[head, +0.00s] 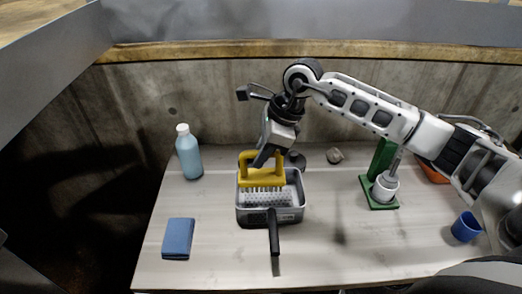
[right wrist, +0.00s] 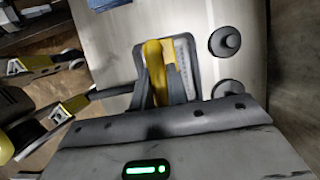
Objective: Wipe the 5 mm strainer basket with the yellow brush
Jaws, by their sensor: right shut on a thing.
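The yellow brush (head: 262,177) is upright, bristles down, inside the grey metal strainer basket (head: 270,215). The basket has a perforated floor and a black handle (head: 273,232) pointing to the front of the table. My right gripper (head: 265,157) is shut on the brush's yellow handle from above. In the right wrist view the yellow handle (right wrist: 153,68) sits between the fingers, with the basket around it. Whether the bristles touch the basket floor is hard to tell. My left gripper does not show.
A pale blue bottle (head: 188,155) stands at the back left, and a blue cloth or sponge (head: 178,239) lies front left. A green stand with a white cup (head: 385,186) and a blue cup (head: 466,227) are on the right. The front middle right of the table is clear.

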